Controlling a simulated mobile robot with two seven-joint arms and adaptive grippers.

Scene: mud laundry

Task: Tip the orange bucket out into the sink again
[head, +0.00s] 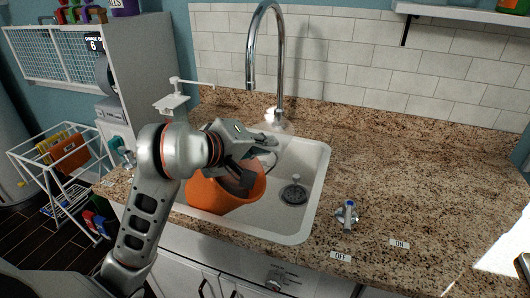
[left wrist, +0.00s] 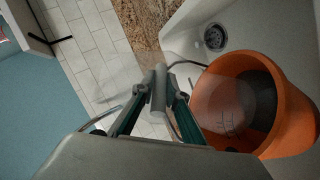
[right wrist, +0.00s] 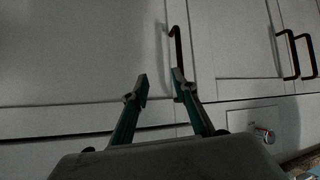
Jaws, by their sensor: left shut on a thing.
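The orange bucket (head: 213,194) is in the left part of the white sink (head: 309,186), its upper part partly hidden by my left arm. In the left wrist view, the bucket (left wrist: 292,123) shows its open mouth, with a pale, see-through patch inside; I cannot tell whether this is water. My left gripper (head: 266,150) is above the bucket's rim. The left wrist view shows its fingers (left wrist: 160,90) closed at the bucket's thin wire handle (left wrist: 188,64). My right gripper (right wrist: 159,88) is open and empty in front of the white cabinet doors.
A tall chrome faucet (head: 282,60) stands behind the sink. The drain (head: 293,194) is clear at the sink's right. A blue-topped tap knob (head: 347,212) sits near the OFF label (head: 340,255). The granite counter (head: 430,175) on the right is mostly free.

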